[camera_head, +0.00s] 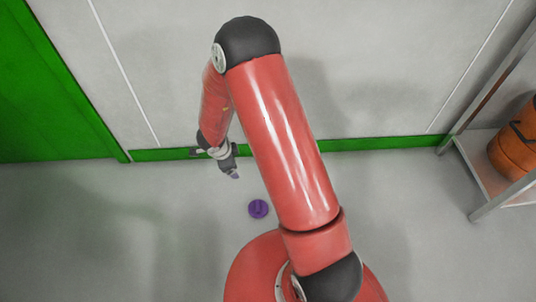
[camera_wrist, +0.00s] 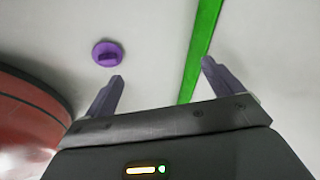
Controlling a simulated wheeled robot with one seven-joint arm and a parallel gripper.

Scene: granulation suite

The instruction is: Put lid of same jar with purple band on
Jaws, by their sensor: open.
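A round purple lid (camera_head: 258,209) with a raised grip on top lies flat on the grey floor in the head view. It also shows in the wrist view (camera_wrist: 107,53), beyond the tip of the left finger. My gripper (camera_head: 235,174) is up and left of the lid in the head view, apart from it. In the wrist view my gripper (camera_wrist: 162,68) has its two purple fingers spread wide with nothing between them. No jar with a purple band is in view.
A metal shelf (camera_head: 485,165) with an orange drum (camera_head: 515,140) stands at the right. A grey wall with a green skirting strip (camera_head: 370,144) runs behind, with a green panel (camera_head: 45,95) at the left. The floor left of the lid is clear.

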